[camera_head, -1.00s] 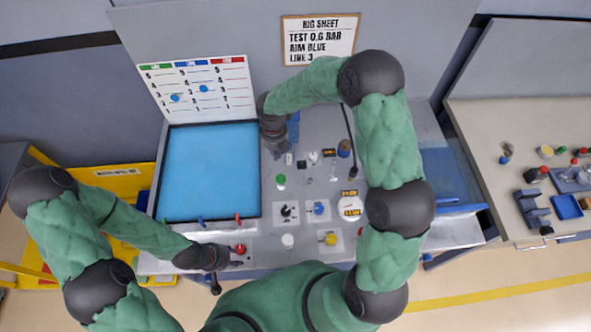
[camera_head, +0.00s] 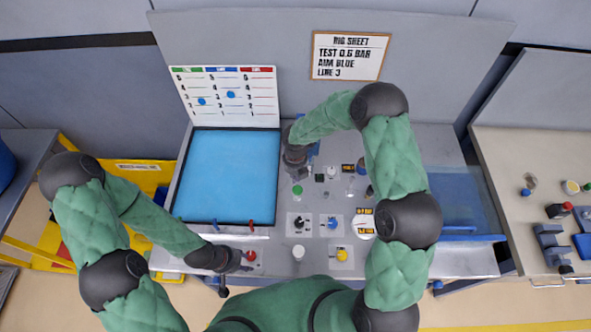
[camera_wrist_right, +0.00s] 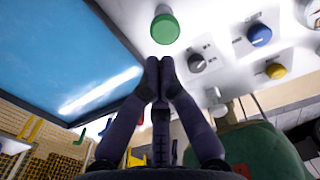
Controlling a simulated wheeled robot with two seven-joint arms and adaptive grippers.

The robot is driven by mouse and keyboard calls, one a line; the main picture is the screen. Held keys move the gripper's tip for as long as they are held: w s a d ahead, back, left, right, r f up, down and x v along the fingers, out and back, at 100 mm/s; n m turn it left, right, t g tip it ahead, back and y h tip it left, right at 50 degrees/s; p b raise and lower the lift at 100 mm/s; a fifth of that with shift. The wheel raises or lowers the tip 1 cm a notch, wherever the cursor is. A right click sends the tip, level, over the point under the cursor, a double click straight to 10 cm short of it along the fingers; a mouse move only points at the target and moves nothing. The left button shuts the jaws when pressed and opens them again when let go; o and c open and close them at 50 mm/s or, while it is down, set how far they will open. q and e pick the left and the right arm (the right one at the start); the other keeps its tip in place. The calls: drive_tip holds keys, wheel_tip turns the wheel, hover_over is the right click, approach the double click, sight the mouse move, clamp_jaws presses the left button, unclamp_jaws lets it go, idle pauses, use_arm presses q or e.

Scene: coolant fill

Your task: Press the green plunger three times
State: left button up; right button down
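The green plunger (camera_head: 297,190) is a round green cap on the grey bench, just right of the blue panel. In the right wrist view it (camera_wrist_right: 165,29) stands beyond my fingertips, with a visible gap in the picture. My right gripper (camera_wrist_right: 159,72) has its two fingertips together and holds nothing visible. In the head view my right gripper (camera_head: 298,172) points down just behind the green cap. My left gripper (camera_head: 240,262) is low at the bench's front edge beside a red knob (camera_head: 251,256); its fingers are too small to read.
A black knob (camera_wrist_right: 196,63), a blue knob (camera_wrist_right: 260,35) and a yellow knob (camera_wrist_right: 275,71) sit on white plates near the plunger. A white cap (camera_head: 298,252) stands in front. The blue panel (camera_head: 228,175) lies left. Small parts crowd the bench behind the knobs.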

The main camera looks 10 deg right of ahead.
sight(295, 190)
wheel_tip(295, 190, down, 6)
drive_tip(key=shift+f+p, duration=0.1)
drive_tip(key=shift+p, duration=0.2)
use_arm(q)
drive_tip(key=shift+r, duration=0.3)
drive_tip(key=shift+f+b, duration=1.2)
use_arm(e)
drive_tip(key=shift+s+f, duration=0.1)
drive_tip(key=shift+f, duration=1.35)
use_arm(q)
drive_tip(key=shift+s, duration=0.1)
drive_tip(key=shift+r, duration=0.1)
use_arm(e)
drive_tip(key=shift+r, duration=0.1)
